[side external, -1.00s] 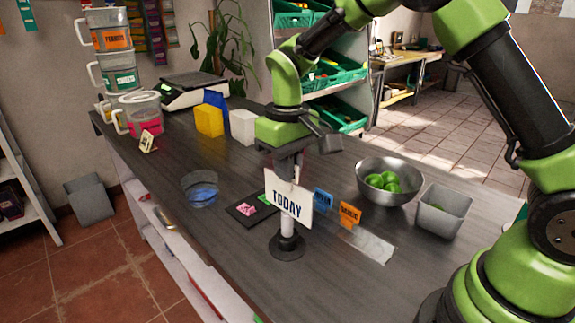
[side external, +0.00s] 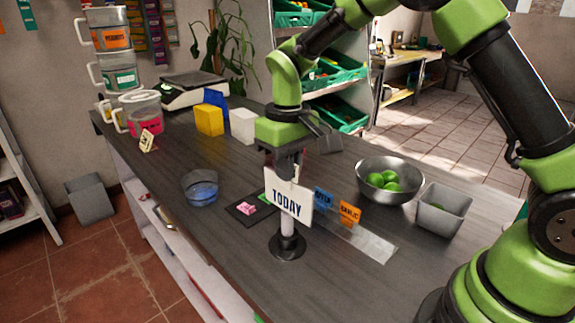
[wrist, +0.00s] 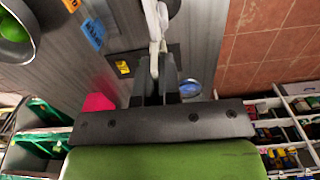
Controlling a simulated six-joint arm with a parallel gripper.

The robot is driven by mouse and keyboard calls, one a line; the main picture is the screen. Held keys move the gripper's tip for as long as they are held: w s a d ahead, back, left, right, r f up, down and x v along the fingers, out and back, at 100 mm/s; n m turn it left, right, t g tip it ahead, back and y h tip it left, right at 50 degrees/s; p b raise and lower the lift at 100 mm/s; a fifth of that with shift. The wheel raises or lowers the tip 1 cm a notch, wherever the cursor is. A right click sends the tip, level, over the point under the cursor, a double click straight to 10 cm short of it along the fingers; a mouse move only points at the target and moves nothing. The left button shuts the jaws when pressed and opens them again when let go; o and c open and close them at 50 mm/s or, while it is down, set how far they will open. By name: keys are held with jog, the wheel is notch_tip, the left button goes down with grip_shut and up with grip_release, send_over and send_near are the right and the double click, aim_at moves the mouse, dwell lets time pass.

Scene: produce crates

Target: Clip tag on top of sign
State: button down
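The white TODAY tag (side external: 288,202) hangs upright, slightly tilted, below my gripper (side external: 287,174). The gripper looks shut on its upper part. In the wrist view the fingers (wrist: 156,75) are close together around a white piece (wrist: 157,42), seen nearly edge-on. The sign's post (side external: 288,237) stands upright on a round black base (side external: 287,248), directly under and behind the tag. The tag hides the post's top, so I cannot tell whether the clip is seated on it.
A blue tag (side external: 322,198) and an orange tag (side external: 349,213) stand on a clear strip right of the sign. A small dark mat (side external: 238,216) and a glass bowl (side external: 199,187) are to the left. A metal bowl of limes (side external: 372,173) and grey bin (side external: 432,222) stand right.

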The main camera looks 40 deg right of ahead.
jog(key=shift+s+f, duration=0.1)
jog(key=shift+f, duration=0.05)
jog(key=c, duration=1.2)
grip_release()
jog(key=shift+o, duration=0.3)
jog(key=o, duration=0.3)
jog(key=shift+r, duration=0.2)
jog(key=shift+r, duration=2.9)
